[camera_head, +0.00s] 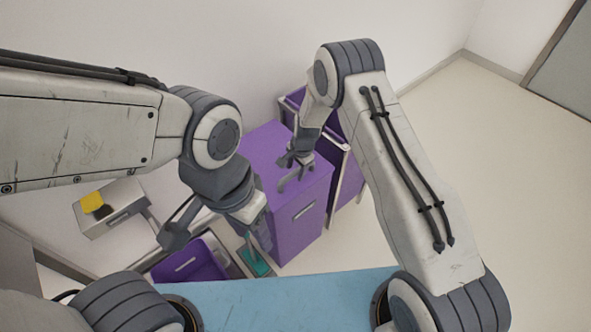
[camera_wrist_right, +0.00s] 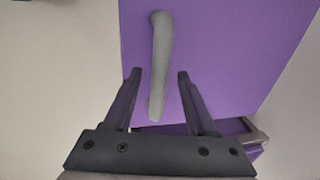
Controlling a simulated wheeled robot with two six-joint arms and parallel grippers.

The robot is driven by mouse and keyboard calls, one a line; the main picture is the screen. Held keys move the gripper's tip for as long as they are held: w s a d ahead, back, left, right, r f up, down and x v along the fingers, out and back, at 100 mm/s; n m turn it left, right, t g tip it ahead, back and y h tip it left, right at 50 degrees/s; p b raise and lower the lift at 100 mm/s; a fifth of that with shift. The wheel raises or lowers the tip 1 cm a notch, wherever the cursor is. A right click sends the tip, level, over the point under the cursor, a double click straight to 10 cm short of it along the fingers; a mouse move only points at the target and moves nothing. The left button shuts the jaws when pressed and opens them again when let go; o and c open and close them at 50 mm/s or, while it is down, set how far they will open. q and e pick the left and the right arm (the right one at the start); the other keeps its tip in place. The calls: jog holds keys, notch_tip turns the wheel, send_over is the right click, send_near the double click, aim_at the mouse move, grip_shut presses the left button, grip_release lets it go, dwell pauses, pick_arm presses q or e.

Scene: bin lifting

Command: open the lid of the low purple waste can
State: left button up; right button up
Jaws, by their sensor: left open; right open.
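The low purple waste can (camera_head: 309,215) stands by the wall in the middle of the head view, its purple lid (camera_head: 259,150) shut. A grey bar handle on the lid is largely hidden by my right gripper there; the handle (camera_wrist_right: 160,50) shows clearly in the right wrist view. My right gripper (camera_head: 291,172) is over the lid, open. In the right wrist view its fingers (camera_wrist_right: 160,74) are on either side of the handle's lower part, with gaps to it. My left gripper (camera_head: 218,246) is open and empty, left of the can.
A second purple bin in a metal frame (camera_head: 346,170) stands right behind the can. A low purple tub (camera_head: 188,264) and a teal item (camera_head: 254,262) lie left. A box with a yellow cloth (camera_head: 92,202) is at far left. Floor at right (camera_head: 500,170) is clear.

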jog(key=shift+f, duration=0.2)
grip_shut()
dwell(1.3)
